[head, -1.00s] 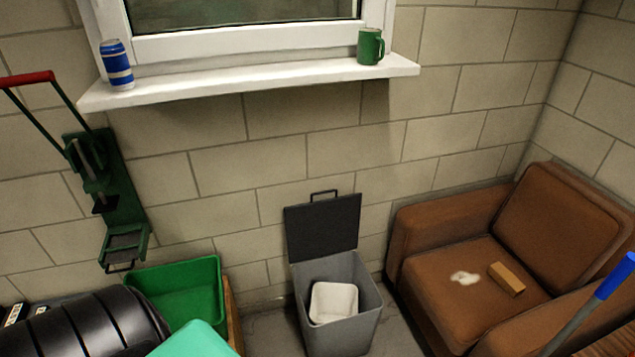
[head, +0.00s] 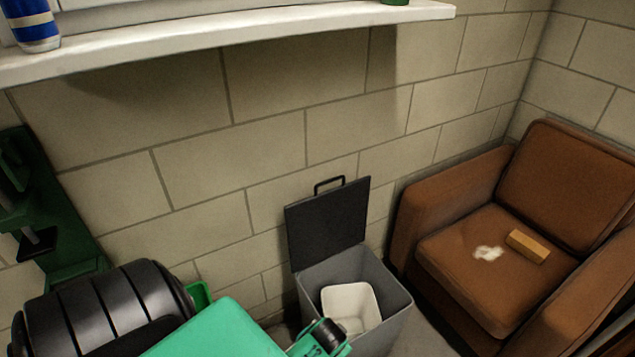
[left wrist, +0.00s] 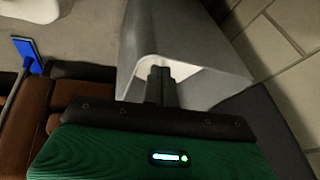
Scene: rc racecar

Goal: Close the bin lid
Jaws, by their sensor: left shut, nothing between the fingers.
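The grey bin (head: 388,340) stands on the floor by the wall, with a white container (head: 352,303) inside. Its dark lid (head: 327,222) is open, standing upright at the back with a handle on top. My left gripper and wrist come in at the bottom of the head view, over the bin's front left; the fingertips are hard to make out there. In the left wrist view my left gripper (left wrist: 161,72) is shut and empty, in front of the bin's opening (left wrist: 205,82). A dark panel (left wrist: 268,120) beside the bin there looks like the lid. My right gripper is not in view.
A brown armchair (head: 480,250) stands right of the bin, with a wooden block (head: 527,246) and a white patch on its seat. A windowsill (head: 250,28) with a blue can (head: 33,25) is above. A green box (head: 199,296) is partly hidden behind my arm.

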